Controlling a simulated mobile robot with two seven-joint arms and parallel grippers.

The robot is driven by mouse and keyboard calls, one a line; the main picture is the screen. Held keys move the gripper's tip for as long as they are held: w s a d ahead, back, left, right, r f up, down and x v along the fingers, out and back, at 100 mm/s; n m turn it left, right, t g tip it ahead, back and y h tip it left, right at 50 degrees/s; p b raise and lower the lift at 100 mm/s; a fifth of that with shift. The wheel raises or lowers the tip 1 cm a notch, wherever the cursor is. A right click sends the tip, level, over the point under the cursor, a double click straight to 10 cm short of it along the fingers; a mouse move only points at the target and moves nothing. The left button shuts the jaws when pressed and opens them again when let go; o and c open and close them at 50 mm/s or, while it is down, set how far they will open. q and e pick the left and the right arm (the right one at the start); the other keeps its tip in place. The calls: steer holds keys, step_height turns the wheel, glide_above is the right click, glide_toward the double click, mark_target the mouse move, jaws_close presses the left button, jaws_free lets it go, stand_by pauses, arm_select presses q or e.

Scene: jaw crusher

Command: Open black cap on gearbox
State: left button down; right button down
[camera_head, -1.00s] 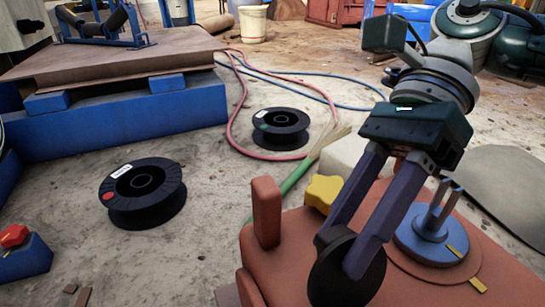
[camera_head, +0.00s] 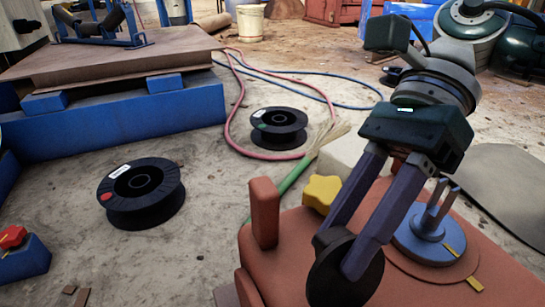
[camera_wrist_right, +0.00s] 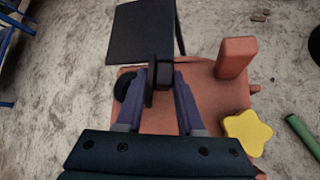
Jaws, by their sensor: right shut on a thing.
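The orange-red gearbox (camera_head: 470,275) fills the lower right of the head view, and its top shows in the wrist view (camera_wrist_right: 165,118). The black cap (camera_head: 345,278) is a round dark disc at the gearbox's near side. My right gripper (camera_head: 343,255) reaches down to it with its two purple fingers, shut on its raised black part. In the wrist view a black grip (camera_wrist_right: 163,70) sits between the fingertips of the right gripper (camera_wrist_right: 160,85). The fingers hide part of the cap, and I cannot tell whether it is loose. My left gripper is not in view.
On the gearbox are a yellow star knob (camera_head: 322,193), an upright red post (camera_head: 265,212) and a blue round fitting with prongs (camera_head: 425,238). Two black spools (camera_head: 142,193) and a pink hose (camera_head: 240,105) lie on the floor. A black plate (camera_wrist_right: 142,30) shows in the wrist view.

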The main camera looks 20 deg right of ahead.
steer(key=shift+s+d+r+t+p, duration=0.2)
steer(key=shift+t+p, duration=0.1)
steer(key=shift+t, duration=0.1)
steer(key=shift+s+a+r+n+t+p, duration=0.1)
steer(key=shift+s+n+t+p, duration=0.3)
steer(key=shift+n+t, duration=0.15)
steer(key=c, duration=1)
jaws_free()
steer(key=o, duration=0.3)
steer(key=shift+w, duration=0.15)
steer(key=shift+r, duration=0.1)
